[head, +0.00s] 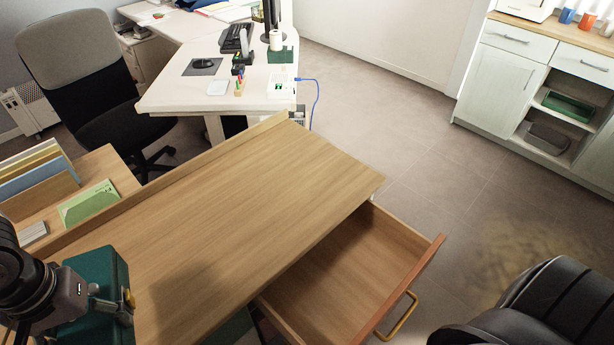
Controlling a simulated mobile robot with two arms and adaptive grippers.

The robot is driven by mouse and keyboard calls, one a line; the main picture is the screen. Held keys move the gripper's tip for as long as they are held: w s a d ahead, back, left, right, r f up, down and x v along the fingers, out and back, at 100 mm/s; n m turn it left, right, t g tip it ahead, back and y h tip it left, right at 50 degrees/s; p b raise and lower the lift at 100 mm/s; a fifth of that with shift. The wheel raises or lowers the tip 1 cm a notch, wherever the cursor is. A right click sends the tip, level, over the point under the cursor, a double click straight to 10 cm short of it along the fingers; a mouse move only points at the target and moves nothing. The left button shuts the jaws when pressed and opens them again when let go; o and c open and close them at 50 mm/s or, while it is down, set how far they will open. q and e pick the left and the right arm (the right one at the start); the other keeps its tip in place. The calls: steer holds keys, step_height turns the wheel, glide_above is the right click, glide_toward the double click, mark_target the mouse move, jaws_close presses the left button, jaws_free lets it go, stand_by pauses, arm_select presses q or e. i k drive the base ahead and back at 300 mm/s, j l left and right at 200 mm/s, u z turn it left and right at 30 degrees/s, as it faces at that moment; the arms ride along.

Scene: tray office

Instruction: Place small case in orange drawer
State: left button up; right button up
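A small dark teal case (96,265) with a brass-coloured fitting is at the bottom left, in front of the desk top in the picture. My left gripper (108,300) reaches it from the left and appears shut on its near side; the fingertips are only partly visible. A shadow on the desk lies apart from the case, so it seems held above the surface. The orange drawer (413,290), with an orange front and a brass handle, is pulled out below the desk's right side. Its visible interior is empty. My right gripper is out of view.
The wooden desk top (230,210) is clear. A file organiser (38,200) stands at left. A black leather seat (560,305) is at the lower right, near the drawer handle. A white desk (185,98) stands behind, and a cabinet (500,75) is at the far right.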

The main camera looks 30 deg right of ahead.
mark_target(343, 279)
steer(key=k+z, duration=0.1)
steer(key=z, duration=1.7)
